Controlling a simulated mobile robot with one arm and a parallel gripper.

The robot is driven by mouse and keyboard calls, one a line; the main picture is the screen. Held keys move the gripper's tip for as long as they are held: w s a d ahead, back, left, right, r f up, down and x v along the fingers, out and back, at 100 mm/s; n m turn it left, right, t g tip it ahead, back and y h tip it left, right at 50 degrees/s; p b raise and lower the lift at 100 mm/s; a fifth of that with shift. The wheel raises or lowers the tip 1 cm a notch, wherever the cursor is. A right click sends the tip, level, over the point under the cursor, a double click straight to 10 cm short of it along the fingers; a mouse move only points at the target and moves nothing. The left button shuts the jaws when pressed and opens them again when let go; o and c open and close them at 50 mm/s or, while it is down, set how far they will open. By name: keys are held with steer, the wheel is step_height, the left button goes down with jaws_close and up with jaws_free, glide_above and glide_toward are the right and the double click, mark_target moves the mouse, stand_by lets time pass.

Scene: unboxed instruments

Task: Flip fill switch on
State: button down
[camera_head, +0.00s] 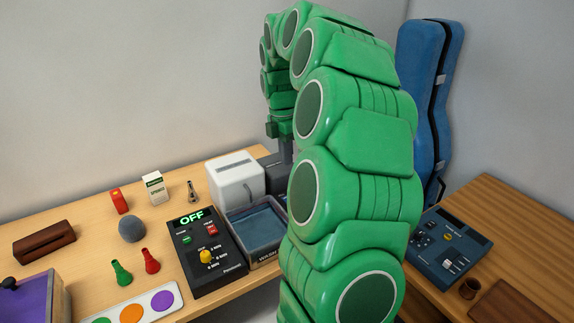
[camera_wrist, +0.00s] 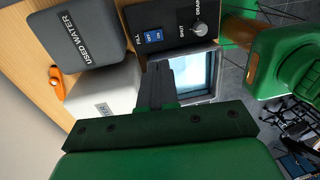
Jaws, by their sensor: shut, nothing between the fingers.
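The fill switch (camera_wrist: 153,35) is a blue rocker on a black panel (camera_wrist: 172,14), at the top middle of the wrist view.
A grey "USED WATER" box (camera_wrist: 87,34) and a white box (camera_head: 235,178) stand beside the panel. A basin (camera_head: 256,222) lies in front. A black timer reading "OFF" (camera_head: 205,250) is to its left. My arm covers the middle of the head view.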

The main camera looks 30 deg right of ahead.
mark_target(287, 199)
steer(key=f, duration=0.4)
steer(key=s+f, duration=0.1)
steer(key=f, duration=0.7)
steer(key=shift+s+f, duration=0.25)
steer(key=shift+s, duration=0.05)
steer(key=shift+f, duration=0.1)
steer(key=shift+f, duration=0.15)
steer(key=shift+s, duration=0.1)
steer(key=shift+w, duration=0.75)
steer(key=shift+r, duration=0.25)
